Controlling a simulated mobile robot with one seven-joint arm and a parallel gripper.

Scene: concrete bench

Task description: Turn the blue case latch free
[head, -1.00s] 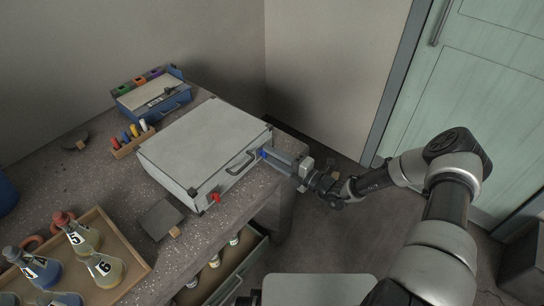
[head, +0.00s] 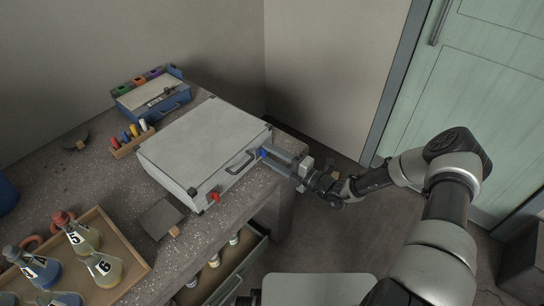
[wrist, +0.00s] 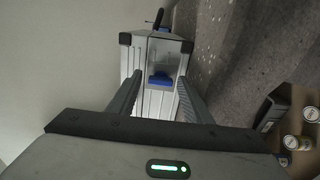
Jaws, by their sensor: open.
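A large grey-white case (head: 205,150) lies shut on the bench, with a dark handle (head: 241,163) on its front side. The blue latch (head: 263,153) is on the front side near the right corner, and a red latch (head: 214,196) is near the left corner. My gripper (head: 278,158) is at the blue latch, pointing at the case front. In the wrist view the blue latch (wrist: 160,79) sits between the two fingers of my gripper (wrist: 158,90), which are spread apart with a gap on each side.
A wooden tray (head: 115,235) of numbered flasks is at the left front. An open drawer (head: 235,268) with jars juts out below the bench.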

